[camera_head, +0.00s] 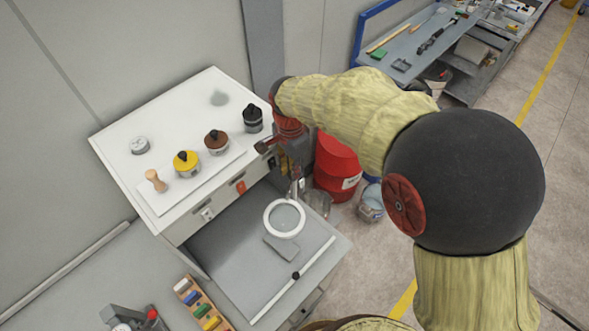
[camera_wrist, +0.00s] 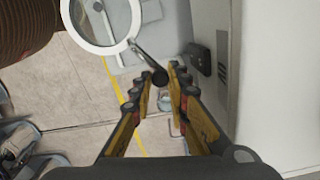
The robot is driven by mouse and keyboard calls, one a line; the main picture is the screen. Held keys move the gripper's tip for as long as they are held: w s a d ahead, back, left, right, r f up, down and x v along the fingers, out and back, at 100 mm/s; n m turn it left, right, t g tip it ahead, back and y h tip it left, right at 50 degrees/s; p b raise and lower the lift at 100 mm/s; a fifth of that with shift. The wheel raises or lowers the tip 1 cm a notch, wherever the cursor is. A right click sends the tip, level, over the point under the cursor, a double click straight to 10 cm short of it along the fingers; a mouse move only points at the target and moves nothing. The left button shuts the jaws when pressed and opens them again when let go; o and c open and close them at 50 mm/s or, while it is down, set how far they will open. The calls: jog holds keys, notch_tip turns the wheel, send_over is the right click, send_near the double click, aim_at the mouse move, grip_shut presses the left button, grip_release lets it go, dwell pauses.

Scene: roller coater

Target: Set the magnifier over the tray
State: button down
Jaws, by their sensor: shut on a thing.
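The magnifier (camera_head: 284,218), a round lens in a thick white ring, hangs below my gripper (camera_head: 296,176) in the head view. In the wrist view the magnifier (camera_wrist: 100,18) is at the upper left, its dark arm running down to between the fingertips of my gripper (camera_wrist: 168,82). My gripper is shut on the end of that arm. The grey tray (camera_head: 225,240) is a flat pulled-out surface under the white cabinet top. The ring appears over its right part in the head view; the height between them cannot be told.
A small grey plate (camera_head: 281,249) and a white rail with a black knob (camera_head: 295,276) are on the tray. Several lidded jars, including a yellow one (camera_head: 186,163), stand on the cabinet top (camera_head: 120,125). A red bin (camera_head: 336,165) stands to the right.

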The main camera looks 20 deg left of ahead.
jog(key=shift+a+r, duration=0.1)
dwell(0.3)
jog(key=c, duration=1.7)
grip_release()
notch_tip(320, 180, up, 12)
jog(key=shift+f, duration=0.1)
